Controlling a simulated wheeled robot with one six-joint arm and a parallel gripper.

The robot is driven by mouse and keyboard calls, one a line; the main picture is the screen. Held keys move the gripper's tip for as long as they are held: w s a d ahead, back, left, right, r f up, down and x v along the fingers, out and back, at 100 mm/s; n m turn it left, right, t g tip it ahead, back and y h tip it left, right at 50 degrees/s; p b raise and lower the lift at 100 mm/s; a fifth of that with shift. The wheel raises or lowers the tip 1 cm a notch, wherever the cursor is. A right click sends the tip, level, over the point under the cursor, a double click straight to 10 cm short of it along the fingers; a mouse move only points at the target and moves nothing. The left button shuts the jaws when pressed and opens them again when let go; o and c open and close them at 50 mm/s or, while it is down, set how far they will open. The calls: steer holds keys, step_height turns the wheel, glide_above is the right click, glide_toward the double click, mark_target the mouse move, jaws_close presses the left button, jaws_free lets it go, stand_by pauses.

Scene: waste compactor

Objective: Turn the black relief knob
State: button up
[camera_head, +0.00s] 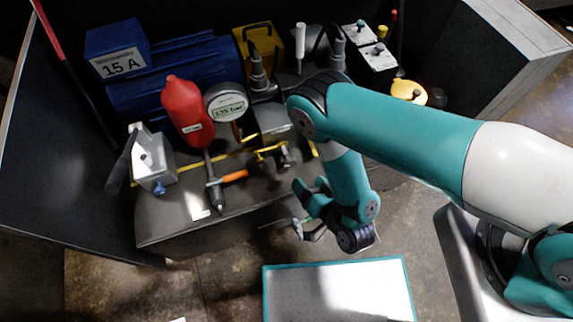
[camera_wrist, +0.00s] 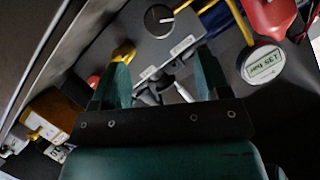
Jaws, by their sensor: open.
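The black relief knob (camera_wrist: 159,20) is round with a white pointer line and sits on a grey block (camera_wrist: 145,48) near the top of the wrist view. I cannot make the knob out surely in the head view. My gripper (camera_wrist: 163,62) is open and empty, with its two green fingers apart. The knob lies beyond the fingertips, with a gap between, and is not touched. In the head view my gripper (camera_head: 308,228) hangs in front of the bench's front edge, partly hidden by my own arm.
A round gauge (camera_head: 226,103) reading in bar and a red bottle (camera_head: 185,110) stand left of the block. A grey box with a black lever (camera_head: 150,160), an orange-handled tool (camera_head: 235,176) and yellow pipes (camera_head: 268,152) are nearby. A white-topped tray (camera_head: 338,290) lies in front.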

mark_target(291, 164)
steer(key=shift+f+b+x, duration=0.15)
steer(key=shift+b+x, duration=0.85)
steer(key=shift+b, duration=2)
steer(key=shift+f+b+x, duration=0.15)
steer(key=shift+b+x, duration=0.8)
steer(key=shift+b, duration=2)
steer(key=x, duration=0.8)
steer(key=shift+w+a+r+b, duration=0.1)
steer(key=shift+w+r+b, duration=0.1)
steer(key=shift+b, duration=0.2)
steer(key=c, duration=0.9)
